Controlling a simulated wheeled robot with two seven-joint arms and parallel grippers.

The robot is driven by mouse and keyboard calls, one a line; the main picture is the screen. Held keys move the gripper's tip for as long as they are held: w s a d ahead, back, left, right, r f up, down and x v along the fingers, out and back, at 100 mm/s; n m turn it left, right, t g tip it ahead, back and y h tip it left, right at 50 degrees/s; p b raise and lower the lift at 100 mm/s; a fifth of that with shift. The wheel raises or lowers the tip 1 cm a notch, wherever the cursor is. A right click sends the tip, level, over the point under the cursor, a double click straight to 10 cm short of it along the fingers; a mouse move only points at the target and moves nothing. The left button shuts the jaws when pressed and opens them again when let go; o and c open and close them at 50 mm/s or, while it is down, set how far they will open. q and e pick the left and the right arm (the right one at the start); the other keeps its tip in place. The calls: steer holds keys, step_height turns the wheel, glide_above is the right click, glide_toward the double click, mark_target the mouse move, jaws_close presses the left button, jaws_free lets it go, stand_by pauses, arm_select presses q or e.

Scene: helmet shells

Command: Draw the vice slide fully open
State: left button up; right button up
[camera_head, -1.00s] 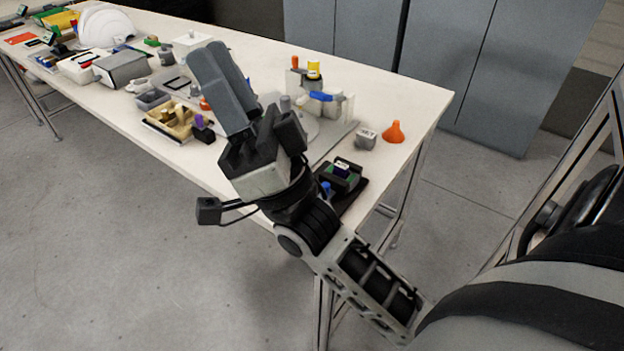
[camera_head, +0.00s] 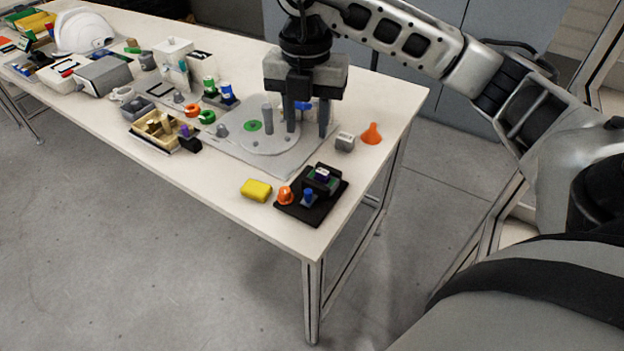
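A small black fixture, which looks like the vice (camera_head: 323,178), stands near the table's front right corner. It has a black base plate, a dark block with green and purple parts on top, and a blue knob (camera_head: 308,196) at its front. I cannot tell how far its slide is drawn. My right gripper (camera_head: 307,134) points down with its two dark fingers apart, over the grey plate (camera_head: 290,164) behind the vice. It is apart from the vice, and I see nothing held. My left gripper is not in view.
An orange knob-like piece (camera_head: 285,195) and a yellow block (camera_head: 256,190) lie left of the vice. A small grey block (camera_head: 345,142) and an orange funnel (camera_head: 371,134) stand behind it.

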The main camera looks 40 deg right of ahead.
mark_target(308, 191)
step_height(308, 191, down, 16)
steer(key=shift+r+p, duration=0.2)
steer(key=shift+p, duration=0.3)
steer(key=shift+c, duration=0.3)
